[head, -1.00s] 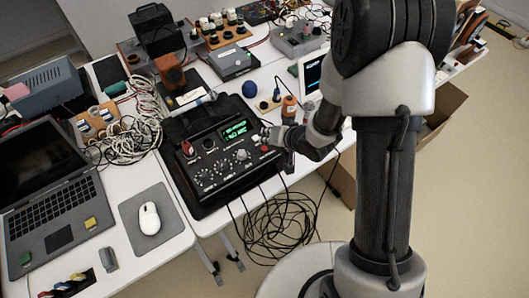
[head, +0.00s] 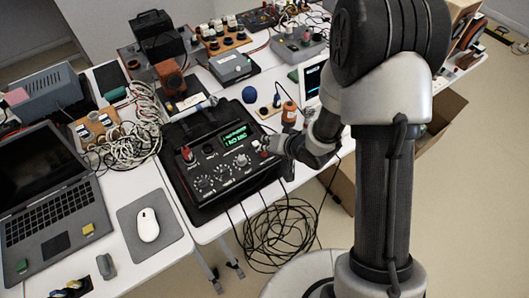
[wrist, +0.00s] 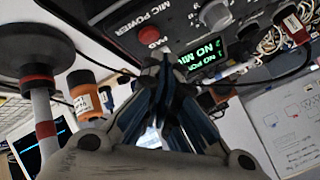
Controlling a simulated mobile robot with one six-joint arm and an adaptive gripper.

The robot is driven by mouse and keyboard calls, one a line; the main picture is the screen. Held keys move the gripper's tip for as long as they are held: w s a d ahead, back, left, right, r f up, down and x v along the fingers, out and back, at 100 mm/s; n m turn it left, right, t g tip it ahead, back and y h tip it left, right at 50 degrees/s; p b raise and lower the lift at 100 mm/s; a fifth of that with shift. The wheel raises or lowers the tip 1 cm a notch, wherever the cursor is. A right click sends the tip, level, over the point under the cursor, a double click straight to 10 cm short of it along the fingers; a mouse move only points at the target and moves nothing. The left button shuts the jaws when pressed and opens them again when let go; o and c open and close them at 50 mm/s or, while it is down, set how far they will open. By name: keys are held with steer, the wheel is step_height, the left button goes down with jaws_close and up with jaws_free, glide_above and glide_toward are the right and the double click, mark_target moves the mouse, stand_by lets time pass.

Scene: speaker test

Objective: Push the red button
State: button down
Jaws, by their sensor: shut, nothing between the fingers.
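The black tester box (head: 225,187) lies on the white table with its green display (head: 235,135) lit. The red button (wrist: 149,35), beside the word PAD, sits on its panel in the wrist view; in the head view it is a small red spot (head: 264,154) at the panel's right side. My gripper (head: 268,144) is at that right edge, close by the button. In the wrist view my gripper (wrist: 166,62) has its fingers together and empty, with the tips just below the button. I cannot tell whether they touch the panel.
A red knob (head: 187,153) stands on the panel's left. Black cables (head: 275,235) hang below the table edge. A mouse (head: 148,225) and laptop (head: 55,205) are at left.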

mark_target(267, 153)
steer(key=shift+f, duration=0.1)
stand_by(0.5)
steer(key=shift+f, duration=0.35)
steer(key=shift+f+b, duration=0.5)
steer(key=shift+b, duration=0.1)
stand_by(0.4)
steer(key=shift+r+p, duration=1)
step_height(267, 153, up, 6)
steer(key=p, duration=0.5)
steer(key=shift+p, duration=0.35)
